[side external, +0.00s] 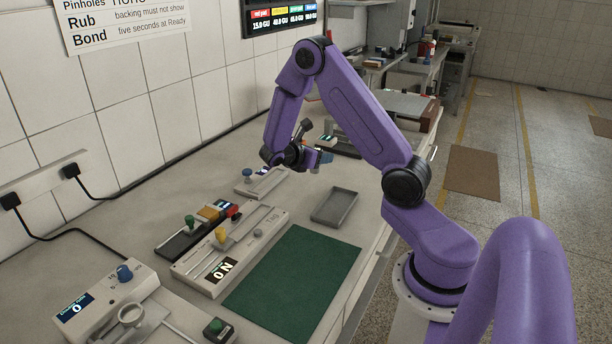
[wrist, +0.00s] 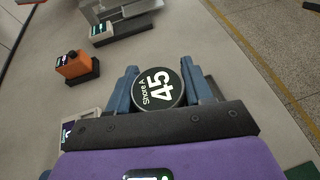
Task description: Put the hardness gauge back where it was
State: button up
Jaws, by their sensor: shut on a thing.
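The hardness gauge (wrist: 160,90) is a round dark dial reading "Shore A 45" in the wrist view. It sits between the two blue fingers of my gripper (wrist: 162,88), which are shut on it. In the side view my gripper (side external: 318,158) is above the far part of the bench, beyond the grey tray, and the gauge is too small to make out there. I cannot tell from these frames which spot the gauge came from.
An orange block (wrist: 75,64) on a dark base and a grey device (wrist: 125,22) with a small display are near the gripper. The grey tray (side external: 335,206), green mat (side external: 292,285) and tag tester (side external: 230,255) lie nearer the side camera. Bare bench surrounds the tray.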

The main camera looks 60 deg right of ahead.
jog(key=w+d+f, duration=0.1)
jog(key=w+f, duration=0.1)
jog(key=w+d+f, duration=0.3)
jog(key=w+f, duration=0.1)
jog(key=shift+d+f, duration=0.2)
jog(key=shift+f, duration=0.15)
jog(key=shift+w+d+f, duration=0.1)
jog(key=shift+w+f, duration=0.15)
jog(key=shift+f, duration=1.55)
jog(key=shift+f, duration=0.1)
jog(key=o, duration=1.3)
